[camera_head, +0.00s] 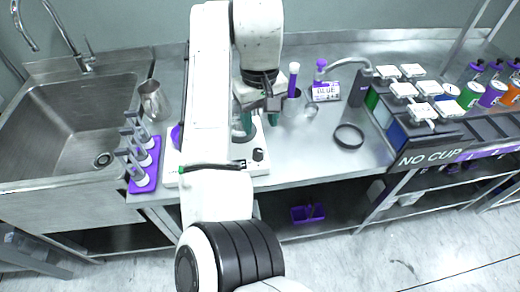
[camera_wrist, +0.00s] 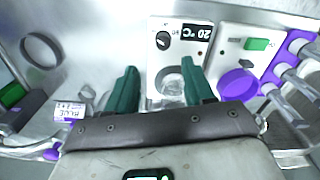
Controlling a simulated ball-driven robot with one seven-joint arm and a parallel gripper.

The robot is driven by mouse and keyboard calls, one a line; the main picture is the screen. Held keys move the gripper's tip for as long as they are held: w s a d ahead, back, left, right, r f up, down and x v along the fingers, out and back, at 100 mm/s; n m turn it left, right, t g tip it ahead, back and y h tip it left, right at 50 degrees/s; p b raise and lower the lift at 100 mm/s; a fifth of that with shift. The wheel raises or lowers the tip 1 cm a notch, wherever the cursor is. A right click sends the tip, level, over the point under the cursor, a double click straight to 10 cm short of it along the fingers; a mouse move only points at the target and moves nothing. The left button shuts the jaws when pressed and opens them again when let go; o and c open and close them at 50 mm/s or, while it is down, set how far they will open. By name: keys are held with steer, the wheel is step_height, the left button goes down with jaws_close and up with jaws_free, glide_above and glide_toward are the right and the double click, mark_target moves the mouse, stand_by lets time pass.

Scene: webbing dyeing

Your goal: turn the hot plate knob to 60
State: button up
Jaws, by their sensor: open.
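The hot plate (camera_head: 262,168) is a white unit on the steel counter, partly hidden by my arm in the head view. Its round black knob (camera_head: 258,155) is on the front. In the wrist view the knob (camera_wrist: 163,40) has a light mark, beside a black display (camera_wrist: 196,40) reading 20 °C, seen upside down. A clear round vessel or plate (camera_wrist: 170,82) shows between my fingers. My gripper (camera_wrist: 159,68) has green fingers spread wide with nothing held. It is above the hot plate, apart from the knob, which lies beyond the fingertips in the wrist view.
A second white device with a purple disc (camera_wrist: 238,85) stands beside the hot plate. A BLUE-labelled bottle (camera_head: 325,92) and black ring (camera_head: 349,136) are right. Counter around the ring is clear.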

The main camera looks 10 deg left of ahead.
mark_target(258, 151)
steer(key=f, duration=0.7)
steer(key=f+p, duration=0.1)
steer(key=f, duration=0.2)
steer(key=shift+a+f, duration=0.25)
jaws_close()
